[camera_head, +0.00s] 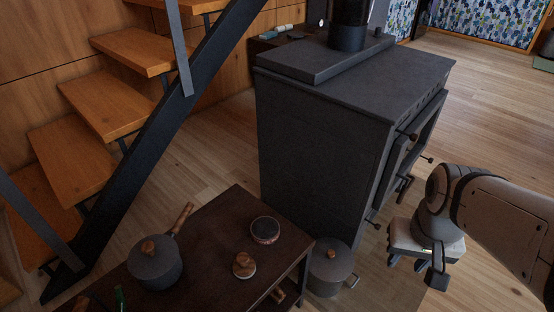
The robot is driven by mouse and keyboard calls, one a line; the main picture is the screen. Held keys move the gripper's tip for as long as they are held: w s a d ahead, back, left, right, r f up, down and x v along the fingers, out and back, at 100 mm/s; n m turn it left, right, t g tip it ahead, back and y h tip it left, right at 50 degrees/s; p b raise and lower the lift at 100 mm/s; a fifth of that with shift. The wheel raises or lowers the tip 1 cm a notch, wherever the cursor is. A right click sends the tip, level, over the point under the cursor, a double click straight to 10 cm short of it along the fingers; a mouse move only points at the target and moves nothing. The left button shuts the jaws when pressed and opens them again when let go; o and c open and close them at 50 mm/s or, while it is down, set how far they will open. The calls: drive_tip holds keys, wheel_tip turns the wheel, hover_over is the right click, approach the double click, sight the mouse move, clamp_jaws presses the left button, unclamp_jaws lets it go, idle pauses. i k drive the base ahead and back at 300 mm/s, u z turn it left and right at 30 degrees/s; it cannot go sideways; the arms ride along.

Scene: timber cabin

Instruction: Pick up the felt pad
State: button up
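I cannot pick out the felt pad for certain. A small round dark item with a pale reddish rim (265,230) lies flat on the low dark table (217,215); I cannot tell whether it is the pad. My gripper (420,268) hangs at the right, over the wooden floor and well to the right of the table. Its fingers point down. A dark grey block shows at its lower end, and I cannot tell whether it is a fingertip or something held. I cannot tell how far apart the fingers are.
A grey saucepan (154,264) and a small wooden-topped item (244,265) stand on the table. A lidded pot (331,269) is on the floor beside it. The big black stove (320,130) stands behind, and stairs (85,100) rise at left. Floor at right is clear.

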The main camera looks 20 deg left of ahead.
sight(244, 267)
drive_tip(key=u, duration=3)
drive_tip(key=k, duration=0.9)
drive_tip(key=z, duration=1)
drive_tip(key=i, duration=0.95)
drive_tip(key=z, duration=0.15)
